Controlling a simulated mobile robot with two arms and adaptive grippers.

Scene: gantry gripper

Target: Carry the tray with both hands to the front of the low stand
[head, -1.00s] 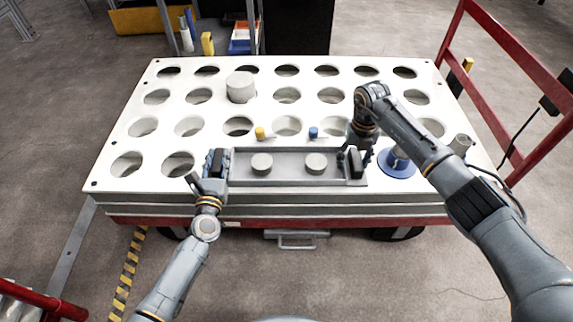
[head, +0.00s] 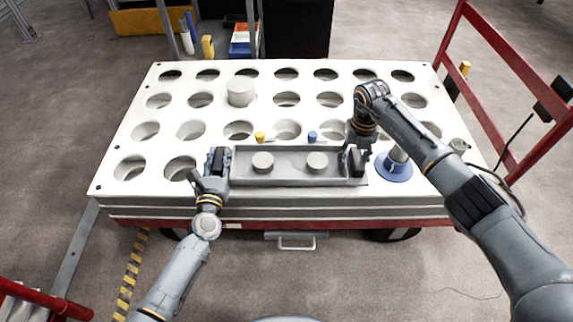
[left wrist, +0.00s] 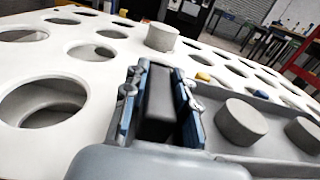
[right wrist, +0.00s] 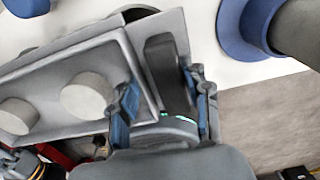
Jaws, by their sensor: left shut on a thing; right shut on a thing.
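The grey rectangular tray (head: 290,180) is level over the front middle of the white table and carries two short grey cylinders (head: 263,162) (head: 317,162). My left gripper (head: 217,162) is shut on the dark upright handle at its left end, also seen in the left wrist view (left wrist: 160,105). My right gripper (head: 356,160) is shut on the handle at its right end, also seen in the right wrist view (right wrist: 165,100). I cannot tell how far the tray is above the table. A short pale round block (head: 241,91), perhaps the low stand, is further back, left of centre.
The white table top (head: 220,84) has rows of round holes. Small yellow (head: 260,136) and blue (head: 312,135) pieces are just behind the tray. A blue round base with a grey post (head: 394,167) stands right of the tray. A red rail (head: 500,50) borders the right side.

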